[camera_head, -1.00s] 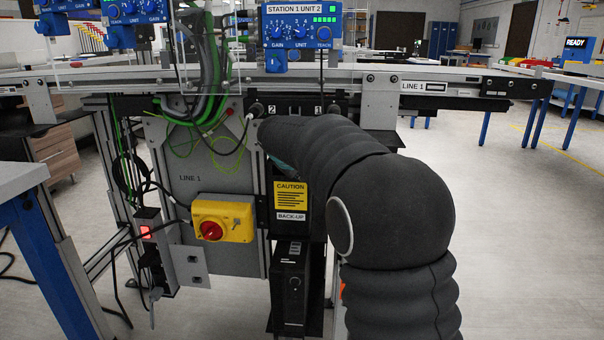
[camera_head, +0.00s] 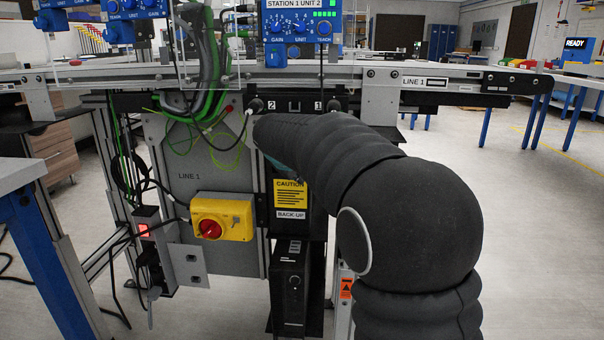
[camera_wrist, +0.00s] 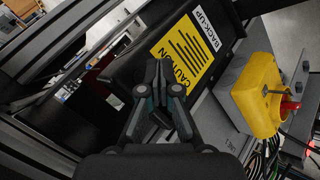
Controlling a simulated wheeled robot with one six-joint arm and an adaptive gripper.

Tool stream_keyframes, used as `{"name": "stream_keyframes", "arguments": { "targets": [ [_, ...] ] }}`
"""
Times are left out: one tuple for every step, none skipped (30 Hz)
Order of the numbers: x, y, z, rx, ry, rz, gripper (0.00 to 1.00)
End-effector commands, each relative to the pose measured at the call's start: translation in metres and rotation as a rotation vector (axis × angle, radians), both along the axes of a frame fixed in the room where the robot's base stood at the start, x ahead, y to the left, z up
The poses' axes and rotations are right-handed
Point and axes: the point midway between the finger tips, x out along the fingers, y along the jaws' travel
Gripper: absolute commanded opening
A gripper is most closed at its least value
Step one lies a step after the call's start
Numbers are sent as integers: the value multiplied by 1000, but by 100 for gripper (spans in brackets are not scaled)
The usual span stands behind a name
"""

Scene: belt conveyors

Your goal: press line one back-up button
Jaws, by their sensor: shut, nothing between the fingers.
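The yellow CAUTION label (camera_head: 290,193) and the white BACK-UP label (camera_head: 291,214) sit on a black housing under the line one conveyor. Below them stands a black unit (camera_head: 288,300) with a small round button-like feature (camera_head: 294,282) on its front. I cannot tell whether that is the back-up button. In the wrist view my gripper (camera_wrist: 161,66) is shut and empty, its tips over the edge of the CAUTION label (camera_wrist: 182,55); contact cannot be judged. The BACK-UP label (camera_wrist: 206,31) lies beyond it.
A yellow switch box (camera_head: 222,216) with a red knob is left of the labels; it also shows in the wrist view (camera_wrist: 255,95). Cables (camera_head: 205,85) hang at upper left. A blue-legged table (camera_head: 45,255) stands at left. Open floor (camera_head: 540,250) lies to the right.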

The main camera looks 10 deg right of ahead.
Motion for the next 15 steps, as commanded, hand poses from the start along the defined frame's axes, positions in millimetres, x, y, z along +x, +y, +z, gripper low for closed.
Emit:
{"name": "stream_keyframes", "arguments": {
  "targets": [
    [-5, 1, -2, 0, -1, 1, 0],
    [-7, 2, -3, 0, 0, 0, 0],
    [-10, 3, -3, 0, 0, 0, 0],
    [-13, 4, -3, 0, 0, 0, 0],
    [-15, 5, -2, 0, -1, 0, 0],
    [-19, 6, -2, 0, -1, 1, 0],
    [-21, 7, -2, 0, 0, 1, 0],
    [-23, 8, -2, 0, 0, 1, 0],
    [-26, 9, -2, 0, 0, 1, 0],
    [-28, 9, -2, 0, 0, 1, 0],
    [-30, 10, -2, 0, 0, 1, 0],
    [-32, 10, -1, 0, 0, 1, 0],
    [-33, 11, -1, -1, 0, 1, 0],
    [-34, 11, -1, -1, 0, 1, 0],
    [-34, 11, -1, -1, 1, 0, 0]
  ]
}}
